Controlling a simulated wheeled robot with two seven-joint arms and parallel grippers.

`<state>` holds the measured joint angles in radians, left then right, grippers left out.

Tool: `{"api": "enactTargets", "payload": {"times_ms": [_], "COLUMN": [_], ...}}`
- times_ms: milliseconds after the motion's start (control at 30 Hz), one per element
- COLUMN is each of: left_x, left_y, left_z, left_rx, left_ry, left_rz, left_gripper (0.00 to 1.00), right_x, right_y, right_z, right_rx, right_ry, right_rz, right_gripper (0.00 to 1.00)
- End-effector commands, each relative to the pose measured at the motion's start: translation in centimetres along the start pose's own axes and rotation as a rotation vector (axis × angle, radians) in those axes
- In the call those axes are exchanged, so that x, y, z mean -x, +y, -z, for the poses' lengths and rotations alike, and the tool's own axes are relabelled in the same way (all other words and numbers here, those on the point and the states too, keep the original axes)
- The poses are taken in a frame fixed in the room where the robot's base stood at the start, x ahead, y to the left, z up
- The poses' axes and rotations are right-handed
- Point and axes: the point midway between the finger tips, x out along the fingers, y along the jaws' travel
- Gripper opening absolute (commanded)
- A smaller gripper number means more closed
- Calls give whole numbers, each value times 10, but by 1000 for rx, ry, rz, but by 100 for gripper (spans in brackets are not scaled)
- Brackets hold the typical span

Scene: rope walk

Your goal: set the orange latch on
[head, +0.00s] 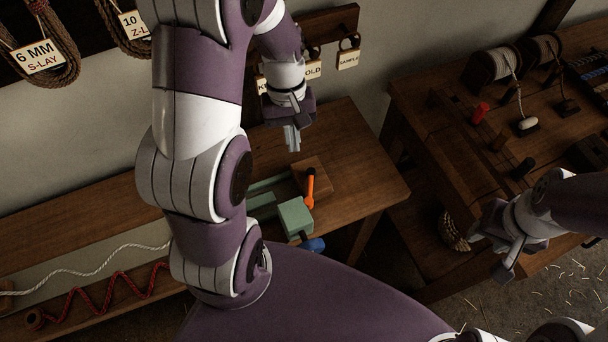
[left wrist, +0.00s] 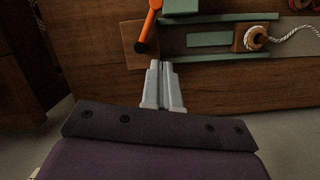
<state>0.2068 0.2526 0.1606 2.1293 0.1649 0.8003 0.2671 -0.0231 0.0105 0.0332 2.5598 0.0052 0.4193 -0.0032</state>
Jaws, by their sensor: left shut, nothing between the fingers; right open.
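The orange latch (head: 310,188) is a short lever with a dark end, standing on a wooden block (head: 318,171) at the right end of a green rail fixture on the bench. In the left wrist view the orange latch (left wrist: 149,26) shows at the top, just left of my fingertips. My left gripper (head: 292,140) is shut and empty, above the bench behind the latch; its closed fingers (left wrist: 161,65) point toward the block's edge in the wrist view. I cannot tell if they touch it. My right gripper (head: 508,250) is open and empty, at the right workbench, far from the latch.
A green block (head: 295,216) with a blue knob (head: 313,245) sits just in front of the latch. White rope (head: 90,268) and red rope (head: 95,303) lie to the left. Tags hang on the wall behind. The right workbench (head: 430,140) carries spools and pegs.

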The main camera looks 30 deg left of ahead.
Motion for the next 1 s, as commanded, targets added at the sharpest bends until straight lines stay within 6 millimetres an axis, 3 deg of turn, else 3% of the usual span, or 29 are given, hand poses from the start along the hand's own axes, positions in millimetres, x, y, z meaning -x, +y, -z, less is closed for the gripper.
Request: {"api": "enactTargets", "payload": {"times_ms": [33,133,467,667,1000], "left_x": [7,8,4,-26,-93], "left_y": [-3,-6,-6,-4,0], "left_z": [10,19,20,17,6], "left_rx": [107,230,244,242,240], "left_ry": [-59,-134,-144,-144,-145], "left_rz": [-16,-35,-37,-36,-35], "left_gripper": [0,0,0,0,0], "right_x": [9,11,7,-13,-8], "right_y": [0,0,0,0,0], "right_z": [1,1,1,-2,-1], "right_rx": [0,0,0,0,0], "right_ry": [0,0,-1,-1,0], "right_rz": [0,0,0,0,0], "right_gripper": [43,43,43,43,43]}}
